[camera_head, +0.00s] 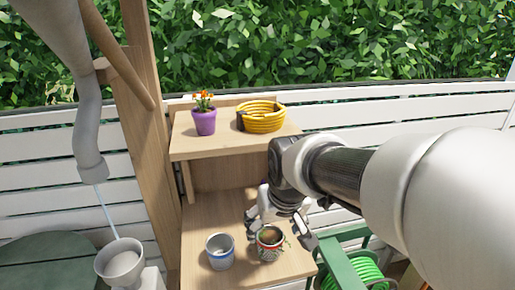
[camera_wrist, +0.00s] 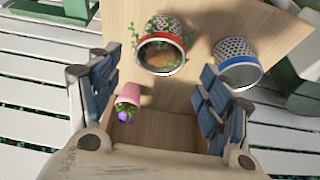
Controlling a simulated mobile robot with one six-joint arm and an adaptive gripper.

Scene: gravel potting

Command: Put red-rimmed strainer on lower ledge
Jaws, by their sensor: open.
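The red-rimmed strainer (camera_head: 269,252) seems to stand upright on the lower ledge (camera_head: 207,216), near its front edge. It holds brown filling, and green trailing leaves hang around it. In the wrist view the red-rimmed strainer (camera_wrist: 158,58) is beyond the fingertips, between the two fingers' directions. My gripper (camera_head: 281,230) is open, just behind and above the strainer, with one finger towards each side. The wrist view shows my gripper (camera_wrist: 153,78) with its blue-padded fingers spread and nothing held. Whether a finger touches the strainer I cannot tell.
A blue-rimmed strainer (camera_head: 220,256) stands close left of the red-rimmed one. A pink pot (camera_wrist: 129,93) with a purple flower is behind, near the fingers. The upper ledge (camera_head: 215,146) bears a purple pot (camera_head: 204,122) and yellow coil (camera_head: 261,117). A green hose reel (camera_head: 345,262) stands right.

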